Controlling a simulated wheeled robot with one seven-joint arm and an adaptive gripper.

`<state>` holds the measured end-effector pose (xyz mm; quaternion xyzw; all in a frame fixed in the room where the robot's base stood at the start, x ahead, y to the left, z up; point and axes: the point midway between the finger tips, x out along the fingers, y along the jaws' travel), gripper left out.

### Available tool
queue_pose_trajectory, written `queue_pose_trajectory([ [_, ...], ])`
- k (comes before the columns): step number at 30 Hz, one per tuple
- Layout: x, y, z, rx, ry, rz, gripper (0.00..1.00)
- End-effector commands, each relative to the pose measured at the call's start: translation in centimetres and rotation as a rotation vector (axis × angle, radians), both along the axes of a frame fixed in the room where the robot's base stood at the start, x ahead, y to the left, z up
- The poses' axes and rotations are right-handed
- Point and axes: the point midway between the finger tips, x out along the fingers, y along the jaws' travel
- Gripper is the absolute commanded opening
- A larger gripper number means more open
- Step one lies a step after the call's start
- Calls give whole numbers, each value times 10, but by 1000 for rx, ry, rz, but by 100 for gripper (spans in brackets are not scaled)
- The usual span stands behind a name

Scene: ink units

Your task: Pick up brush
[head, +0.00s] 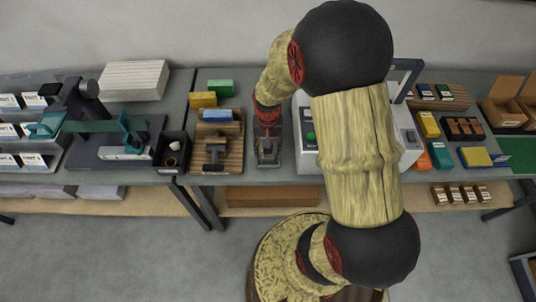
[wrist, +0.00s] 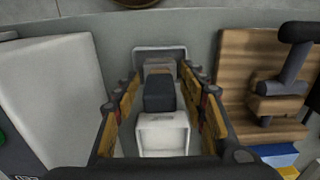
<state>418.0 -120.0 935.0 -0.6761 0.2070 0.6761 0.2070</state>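My gripper (head: 268,150) points down over the grey table, just right of a slatted wooden board (head: 232,160). In the wrist view, its two fingers (wrist: 160,85) are apart, one on each side of a small object (wrist: 159,95) with a white near block, a dark middle and a greyish far part. Gaps show between it and the fingers. It seems to lie on a grey tray (wrist: 158,51). A dark-handled tool with a tan block (head: 215,155) rests on the board; it also shows in the wrist view (wrist: 285,85). I cannot tell which of these is the brush.
A white machine (head: 310,155) stands close right of my gripper. A black bin (head: 172,152) is left of the board. Green (head: 220,87) and yellow (head: 203,99) boxes sit behind the board. The table's front edge is close to my gripper.

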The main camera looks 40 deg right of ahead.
Motion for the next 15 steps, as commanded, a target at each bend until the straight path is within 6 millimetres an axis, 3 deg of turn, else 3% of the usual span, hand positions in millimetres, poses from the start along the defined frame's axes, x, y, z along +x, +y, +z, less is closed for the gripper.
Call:
queue_pose_trajectory([
  [15,0,0,0,0,0,0,11],
])
